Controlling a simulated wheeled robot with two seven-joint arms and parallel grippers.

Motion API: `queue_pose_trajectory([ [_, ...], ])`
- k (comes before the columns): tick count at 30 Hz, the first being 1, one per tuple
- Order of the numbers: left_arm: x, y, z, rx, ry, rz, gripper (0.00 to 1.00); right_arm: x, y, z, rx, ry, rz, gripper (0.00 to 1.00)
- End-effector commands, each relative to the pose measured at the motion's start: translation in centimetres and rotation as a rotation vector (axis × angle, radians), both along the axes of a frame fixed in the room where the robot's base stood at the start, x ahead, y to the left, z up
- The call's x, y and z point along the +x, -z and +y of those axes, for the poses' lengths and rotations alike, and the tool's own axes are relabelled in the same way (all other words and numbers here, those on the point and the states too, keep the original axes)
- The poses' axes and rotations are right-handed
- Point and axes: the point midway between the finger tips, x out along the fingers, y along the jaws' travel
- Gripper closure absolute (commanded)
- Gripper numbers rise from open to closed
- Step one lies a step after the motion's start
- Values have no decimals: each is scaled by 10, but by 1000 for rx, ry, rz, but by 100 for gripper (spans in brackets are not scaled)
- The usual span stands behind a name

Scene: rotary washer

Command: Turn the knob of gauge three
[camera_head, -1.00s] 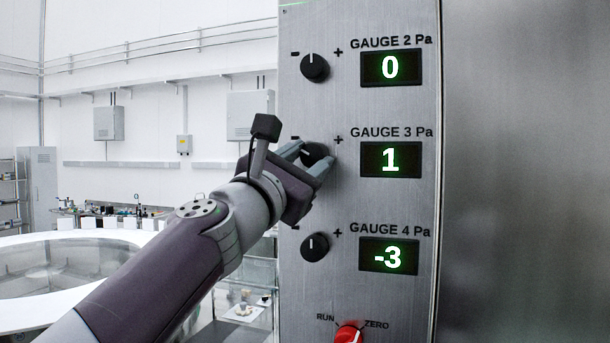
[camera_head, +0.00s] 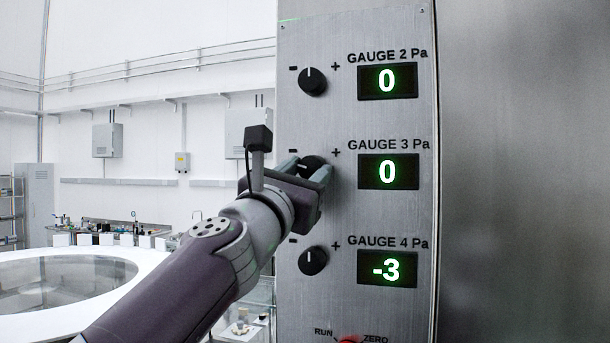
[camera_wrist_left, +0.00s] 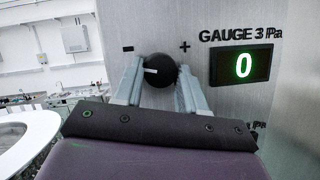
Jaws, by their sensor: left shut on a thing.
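The black knob of gauge three (camera_head: 312,163) sits on the grey metal panel, left of the gauge three display (camera_head: 389,171), which reads 0. My left gripper (camera_head: 306,172) is shut on this knob. The left wrist view shows the knob (camera_wrist_left: 160,70) between the two grey fingers (camera_wrist_left: 160,88), its white mark pointing left toward the minus sign. The gauge three display (camera_wrist_left: 244,66) also reads 0 there. My right gripper is not in view.
The gauge two knob (camera_head: 312,81) is above, its display (camera_head: 387,81) reading 0. The gauge four knob (camera_head: 313,261) is below, its display (camera_head: 387,268) reading -3. A red RUN/ZERO switch (camera_head: 348,340) shows at the bottom edge. A round white-rimmed basin (camera_head: 135,262) stands at left.

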Motion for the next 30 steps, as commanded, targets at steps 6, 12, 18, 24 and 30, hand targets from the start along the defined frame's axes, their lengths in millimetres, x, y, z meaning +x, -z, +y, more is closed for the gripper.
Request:
queue_pose_trajectory([
  [6, 1, 2, 0, 2, 0, 2, 34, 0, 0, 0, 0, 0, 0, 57],
  [12, 0, 2, 0, 2, 0, 1, 34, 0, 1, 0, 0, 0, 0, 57],
  [18, -23, 16, 11, 1, 0, -2, 34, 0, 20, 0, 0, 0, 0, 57],
  [24, -70, 36, 31, 1, 0, -1, 34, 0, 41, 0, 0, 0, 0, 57],
  [30, -101, 47, 45, 1, -1, 1, 34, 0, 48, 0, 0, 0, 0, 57],
])
